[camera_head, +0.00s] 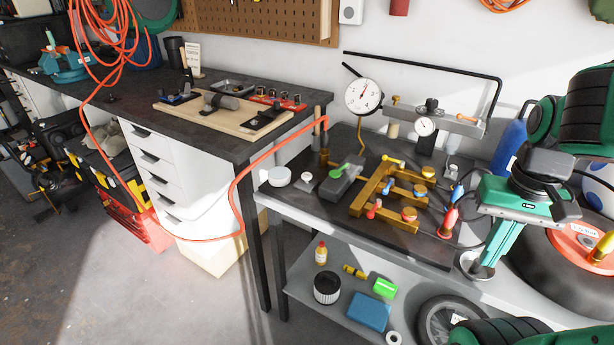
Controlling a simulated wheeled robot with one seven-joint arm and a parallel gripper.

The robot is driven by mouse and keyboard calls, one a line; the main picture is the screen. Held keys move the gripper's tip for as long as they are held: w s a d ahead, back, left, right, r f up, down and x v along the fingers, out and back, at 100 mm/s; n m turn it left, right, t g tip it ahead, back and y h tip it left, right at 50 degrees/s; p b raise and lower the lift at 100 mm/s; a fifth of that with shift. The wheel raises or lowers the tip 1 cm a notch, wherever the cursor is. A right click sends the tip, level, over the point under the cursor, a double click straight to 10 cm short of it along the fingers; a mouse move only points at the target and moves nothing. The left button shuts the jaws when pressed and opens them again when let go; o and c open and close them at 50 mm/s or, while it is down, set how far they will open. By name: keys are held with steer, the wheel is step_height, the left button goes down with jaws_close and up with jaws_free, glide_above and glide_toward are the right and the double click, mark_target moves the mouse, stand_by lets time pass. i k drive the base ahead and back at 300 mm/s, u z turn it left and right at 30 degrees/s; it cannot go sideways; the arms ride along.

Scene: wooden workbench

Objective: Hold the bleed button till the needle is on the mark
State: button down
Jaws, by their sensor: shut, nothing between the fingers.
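A large white dial gauge (363,96) stands upright at the back of the grey-topped cart. A thin needle and a red stroke show on its face, but its reading is too small to tell. A smaller gauge (425,126) is to its right. A brass manifold (384,212) with several coloured knobs lies below them. A small dark block with a pale round top (307,178) sits left of it; I cannot tell for sure which part is the bleed button. My green gripper (479,266) is shut and empty, pointing down at the cart's right end, apart from the manifold.
A grey block with a green lever (341,180) and a white round tin (279,176) are on the cart's left. Red and blue fittings (450,216) stand between manifold and gripper. A blue bottle (508,145) and wheel (570,245) crowd the right. An orange hose (235,190) hangs at left.

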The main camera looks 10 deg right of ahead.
mark_target(306, 177)
steer(key=k, duration=1.35)
steer(key=u, duration=0.4)
steer(key=i, duration=0.75)
steer(key=u, duration=0.45)
steer(key=i, duration=0.95)
steer(key=z, duration=0.75)
steer(key=i, duration=0.45)
steer(key=z, duration=0.35)
